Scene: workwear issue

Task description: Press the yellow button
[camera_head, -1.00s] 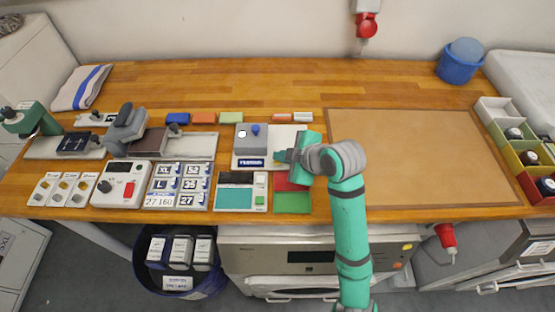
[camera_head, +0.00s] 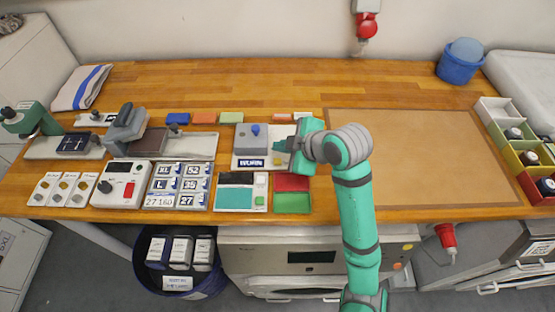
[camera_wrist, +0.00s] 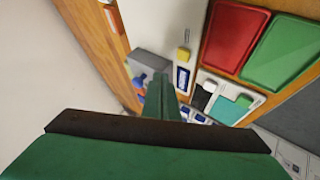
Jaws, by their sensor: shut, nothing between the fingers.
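The yellow button (camera_wrist: 183,54) is a small block on a white plate in the wrist view, beside a small blue display (camera_wrist: 183,78). In the head view a small yellow patch (camera_head: 277,162) shows low on the same white plate, partly hidden by my gripper. My gripper (camera_head: 278,145) is shut and empty, above the white plate just right of the grey box (camera_head: 247,137) with a blue knob. In the wrist view its green fingers (camera_wrist: 161,85) point towards the grey box, left of and apart from the yellow button. The gap in height is unclear.
A device with a teal panel and green button (camera_head: 259,201) is in front, beside red (camera_head: 292,182) and green (camera_head: 292,203) trays. A large brown mat (camera_head: 420,160) on the right is bare.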

